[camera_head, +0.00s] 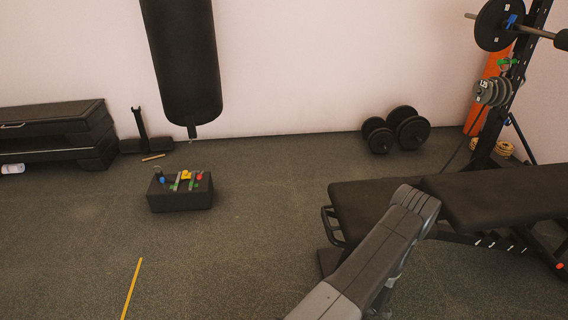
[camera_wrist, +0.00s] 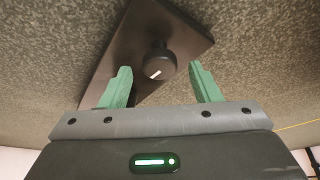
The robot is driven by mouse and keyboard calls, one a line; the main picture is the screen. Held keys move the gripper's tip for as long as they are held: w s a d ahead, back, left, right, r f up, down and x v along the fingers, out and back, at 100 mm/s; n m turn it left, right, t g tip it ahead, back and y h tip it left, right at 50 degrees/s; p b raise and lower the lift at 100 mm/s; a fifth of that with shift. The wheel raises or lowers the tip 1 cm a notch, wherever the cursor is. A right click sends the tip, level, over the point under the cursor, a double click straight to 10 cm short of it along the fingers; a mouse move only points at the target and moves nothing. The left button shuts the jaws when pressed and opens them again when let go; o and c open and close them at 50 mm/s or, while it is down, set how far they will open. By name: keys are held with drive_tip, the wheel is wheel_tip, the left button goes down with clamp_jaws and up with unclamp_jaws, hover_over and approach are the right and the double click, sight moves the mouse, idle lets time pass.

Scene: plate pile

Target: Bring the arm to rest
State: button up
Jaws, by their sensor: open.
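My gripper (camera_wrist: 161,85) shows in the wrist view with its two green fingers wide apart and nothing held between them. Past the fingertips is a dark flat board (camera_wrist: 185,28) with a round black knob or post end (camera_wrist: 158,62) bearing a white mark. The knob appears between the fingers, apart from both. In the head view my grey arm reaches up from the bottom right, in front of the bench (camera_head: 370,207). The gripper itself cannot be made out there.
A black box (camera_head: 180,198) with small coloured items stands on the floor, left of centre. A punching bag (camera_head: 183,60) hangs behind it. Dumbbells (camera_head: 410,130) and a rack with weight plates (camera_head: 492,92) are at the right. The middle floor is clear.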

drive_tip(key=shift+x, duration=0.8)
drive_tip(key=shift+r+m, duration=0.2)
drive_tip(key=shift+m, duration=0.3)
drive_tip(key=shift+d+n, duration=0.1)
drive_tip(key=shift+n, duration=0.2)
